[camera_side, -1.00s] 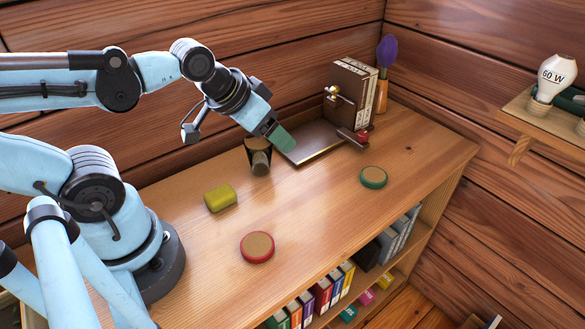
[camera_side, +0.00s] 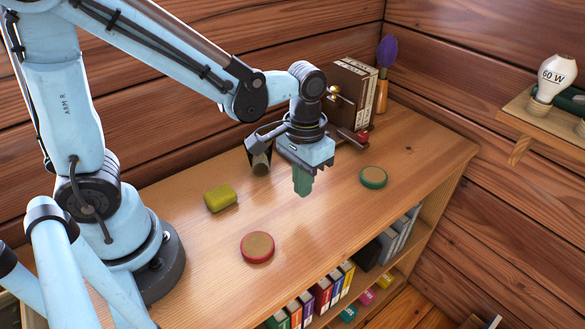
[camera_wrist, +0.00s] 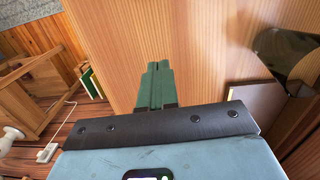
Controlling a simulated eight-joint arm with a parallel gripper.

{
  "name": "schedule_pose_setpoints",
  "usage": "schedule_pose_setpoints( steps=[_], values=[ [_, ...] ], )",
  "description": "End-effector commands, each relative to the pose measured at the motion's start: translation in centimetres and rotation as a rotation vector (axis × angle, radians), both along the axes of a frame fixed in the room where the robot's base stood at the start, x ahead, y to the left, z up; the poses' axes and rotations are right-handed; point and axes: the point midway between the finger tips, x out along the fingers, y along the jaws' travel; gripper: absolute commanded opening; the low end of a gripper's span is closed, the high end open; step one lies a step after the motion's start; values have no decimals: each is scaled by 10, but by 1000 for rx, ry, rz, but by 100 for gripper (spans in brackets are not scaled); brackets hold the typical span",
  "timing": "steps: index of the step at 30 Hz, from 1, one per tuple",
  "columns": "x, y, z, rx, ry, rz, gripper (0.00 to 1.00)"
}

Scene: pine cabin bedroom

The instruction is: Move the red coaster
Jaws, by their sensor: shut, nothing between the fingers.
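The red coaster (camera_side: 257,247), a round disc with a red rim and brown top, lies flat on the wooden shelf top near its front edge in the side view. My gripper (camera_side: 302,190) points down above the shelf top, behind and to the right of the red coaster and apart from it. Its green fingers are shut with nothing between them. The fingers (camera_wrist: 154,85) also show in the wrist view against bare wood. The red coaster is not visible in the wrist view.
A green-rimmed coaster (camera_side: 373,177) lies to the right. A yellow-green block (camera_side: 220,198) lies to the left. The shelf top between the two coasters is clear.

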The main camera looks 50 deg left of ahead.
Motion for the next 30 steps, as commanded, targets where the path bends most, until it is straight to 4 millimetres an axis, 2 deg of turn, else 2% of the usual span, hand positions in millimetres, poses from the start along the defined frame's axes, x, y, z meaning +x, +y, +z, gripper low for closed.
schedule_pose_setpoints(
  steps=[6,14,30],
  values=[
    [-3,-13,-24,23,116,2,0],
    [-15,-16,-28,28,142,2,0],
    [-103,-20,-28,28,138,1,0]
  ],
)
